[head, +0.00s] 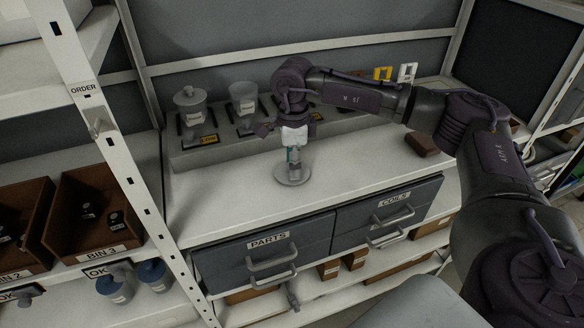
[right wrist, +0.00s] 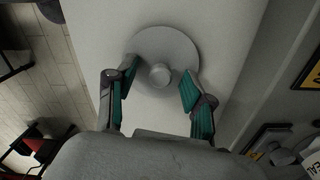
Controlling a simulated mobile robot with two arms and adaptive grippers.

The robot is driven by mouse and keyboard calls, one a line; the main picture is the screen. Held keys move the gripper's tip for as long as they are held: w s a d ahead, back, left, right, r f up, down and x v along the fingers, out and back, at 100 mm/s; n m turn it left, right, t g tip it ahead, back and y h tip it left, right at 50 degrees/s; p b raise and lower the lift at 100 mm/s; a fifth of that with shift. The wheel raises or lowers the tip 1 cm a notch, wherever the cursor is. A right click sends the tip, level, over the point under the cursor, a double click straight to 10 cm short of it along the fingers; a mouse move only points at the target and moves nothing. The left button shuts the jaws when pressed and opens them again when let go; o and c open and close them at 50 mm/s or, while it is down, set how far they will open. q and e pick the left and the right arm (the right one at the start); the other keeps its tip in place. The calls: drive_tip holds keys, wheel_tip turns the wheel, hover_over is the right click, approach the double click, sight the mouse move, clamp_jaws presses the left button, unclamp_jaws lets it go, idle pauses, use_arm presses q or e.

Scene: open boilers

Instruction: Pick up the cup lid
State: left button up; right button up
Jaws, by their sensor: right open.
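The cup lid (head: 293,175) is a round grey disc with a small knob, lying on the white counter (head: 225,195) above the drawers. It also shows in the right wrist view (right wrist: 165,50), its knob (right wrist: 160,75) facing the camera. My right gripper (head: 294,165) points down over the lid. In the right wrist view the open fingers (right wrist: 153,88) stand on either side of the knob, with a gap to it on both sides. Whether the fingertips touch the disc I cannot tell. My left gripper is not in view.
Behind the lid a grey raised ledge holds a lidded cup (head: 190,105) and an open cup (head: 244,100). A brown block (head: 422,144) lies on the counter to the right. Drawers marked PARTS (head: 265,258) and COILS (head: 390,215) are below. A white shelf post (head: 110,150) stands at left.

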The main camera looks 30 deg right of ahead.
drive_tip(key=c, duration=0.9)
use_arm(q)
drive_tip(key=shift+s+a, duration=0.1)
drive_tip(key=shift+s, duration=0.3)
use_arm(e)
drive_tip(key=shift+c, duration=0.2)
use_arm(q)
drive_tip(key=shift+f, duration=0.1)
